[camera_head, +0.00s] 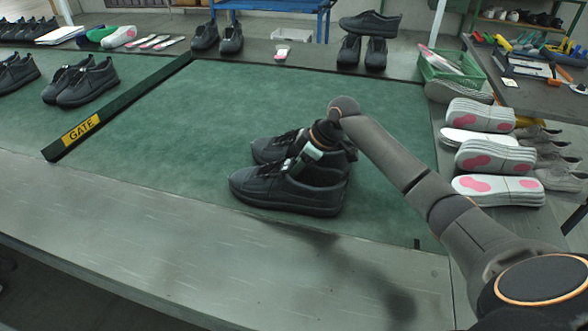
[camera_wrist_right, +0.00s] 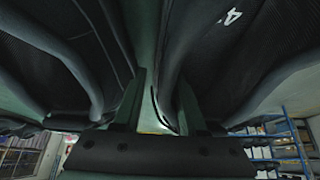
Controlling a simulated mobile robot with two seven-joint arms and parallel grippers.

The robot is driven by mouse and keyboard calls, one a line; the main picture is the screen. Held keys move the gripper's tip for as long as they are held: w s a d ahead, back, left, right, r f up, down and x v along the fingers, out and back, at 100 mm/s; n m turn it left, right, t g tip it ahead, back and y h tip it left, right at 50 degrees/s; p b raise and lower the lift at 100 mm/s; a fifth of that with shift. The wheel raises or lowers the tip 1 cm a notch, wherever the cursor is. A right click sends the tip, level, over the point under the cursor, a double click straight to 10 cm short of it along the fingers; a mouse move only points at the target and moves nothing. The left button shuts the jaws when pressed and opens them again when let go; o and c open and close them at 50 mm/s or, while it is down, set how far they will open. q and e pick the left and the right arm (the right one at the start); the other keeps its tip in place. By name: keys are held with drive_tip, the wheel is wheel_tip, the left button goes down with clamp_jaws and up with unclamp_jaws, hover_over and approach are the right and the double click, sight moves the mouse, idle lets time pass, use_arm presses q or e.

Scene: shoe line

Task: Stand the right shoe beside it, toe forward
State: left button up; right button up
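Two black lace-up shoes stand side by side on the green mat (camera_head: 190,118) in the head view, toes to the left. The near shoe (camera_head: 275,193) is in full side view; the far shoe (camera_head: 267,148) is partly hidden behind it. My right gripper (camera_head: 304,160) is down at the ankle openings of the pair. In the right wrist view its two fingers (camera_wrist_right: 161,92) are parted, with a visible gap between them. Dark shoe surfaces fill both sides there, one with a white "4" (camera_wrist_right: 232,17). Contact with a shoe is unclear. My left gripper is out of view.
A dark bar with a yellow GATE label (camera_head: 81,129) crosses the mat at left. Other black shoes (camera_head: 88,82) stand beyond it. Stacked insoles (camera_head: 498,188) and a green basket (camera_head: 450,68) lie at right. The mat between bar and pair is clear.

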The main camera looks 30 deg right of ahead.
drive_tip(key=shift+r, duration=0.2)
drive_tip(key=p+v, duration=0.1)
drive_tip(key=v, duration=1)
drive_tip(key=shift+s+d+r+p, duration=0.1)
drive_tip(key=shift+d+r+p, duration=0.05)
drive_tip(key=shift+r+p, duration=0.2)
drive_tip(key=shift+s+d, duration=0.1)
drive_tip(key=shift+s, duration=0.05)
